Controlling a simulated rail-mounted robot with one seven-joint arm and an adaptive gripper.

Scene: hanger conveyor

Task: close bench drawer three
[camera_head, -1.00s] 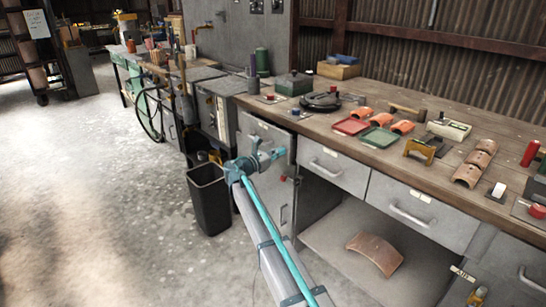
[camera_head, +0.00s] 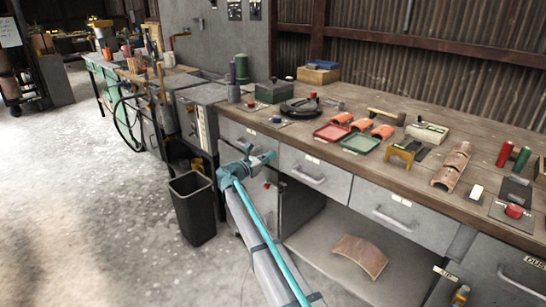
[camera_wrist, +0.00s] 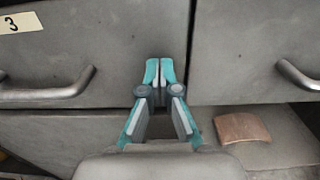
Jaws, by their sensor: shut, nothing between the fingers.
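Drawer three (camera_wrist: 110,50) shows in the wrist view with a yellow-white tag (camera_wrist: 20,22) reading 3. Its bar handle (camera_wrist: 50,92) is at left. My gripper (camera_wrist: 159,70) is shut and empty, its fingertips at the right part of that drawer front, away from the handle. Contact cannot be told. In the head view drawer three appears to be the leftmost drawer (camera_head: 238,133), partly hidden behind my gripper (camera_head: 269,157). Its front looks about level with the neighbouring drawer; a small gap cannot be ruled out.
The neighbouring drawer (camera_head: 315,172) and another drawer (camera_head: 402,216) lie rightward under the worktop (camera_head: 400,160). A curved brown sheet (camera_head: 360,255) rests on the lower shelf. A black bin (camera_head: 193,208) stands at left. Floor further left (camera_head: 90,200) is clear.

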